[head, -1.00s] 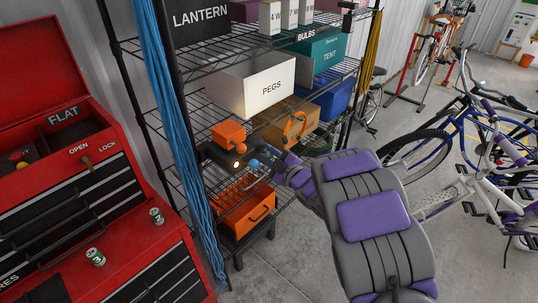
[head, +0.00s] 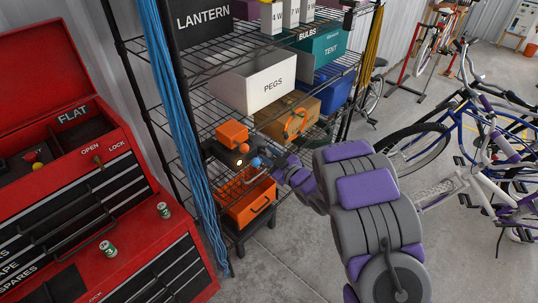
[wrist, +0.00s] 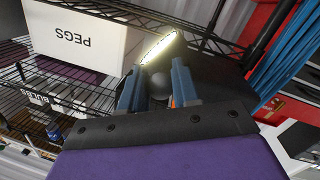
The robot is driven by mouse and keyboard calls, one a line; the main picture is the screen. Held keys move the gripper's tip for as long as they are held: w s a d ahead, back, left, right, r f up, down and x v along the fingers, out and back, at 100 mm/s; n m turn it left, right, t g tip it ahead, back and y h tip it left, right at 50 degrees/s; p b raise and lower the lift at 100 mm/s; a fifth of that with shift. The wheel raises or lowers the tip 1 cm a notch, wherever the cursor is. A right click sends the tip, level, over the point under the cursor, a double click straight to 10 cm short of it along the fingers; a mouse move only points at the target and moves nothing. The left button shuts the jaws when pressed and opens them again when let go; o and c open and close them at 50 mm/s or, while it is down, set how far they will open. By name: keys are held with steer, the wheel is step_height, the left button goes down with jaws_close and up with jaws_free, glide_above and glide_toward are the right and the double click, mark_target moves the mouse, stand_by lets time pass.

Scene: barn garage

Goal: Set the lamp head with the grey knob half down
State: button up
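The lamp stands on the wire shelf in the head view, with an orange block (head: 231,134) on top and a dark lamp head (head: 220,153) with a lit spot facing my arm. In the wrist view the lamp's light shows as a bright strip (wrist: 155,47) just beyond my fingers. A round grey knob (wrist: 159,84) sits between the fingers. My gripper (wrist: 157,88) is open, with a blue-grey finger on each side of the knob; contact cannot be told. In the head view my gripper (head: 257,163) is right beside the lamp head and hides part of it.
An orange crate (head: 249,207) is on the level below. A white PEGS box (head: 271,85) and a cardboard box (head: 288,117) stand close by on the rack. Blue ropes (head: 180,130) hang at its left, beside the red tool chest (head: 125,255). Bicycles stand at right; floor between is clear.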

steer(key=o, duration=0.4)
steer(key=shift+c, duration=0.2)
steer(key=shift+f+n+b, duration=0.1)
steer(key=shift+n+b, duration=0.2)
steer(key=shift+b, duration=0.35)
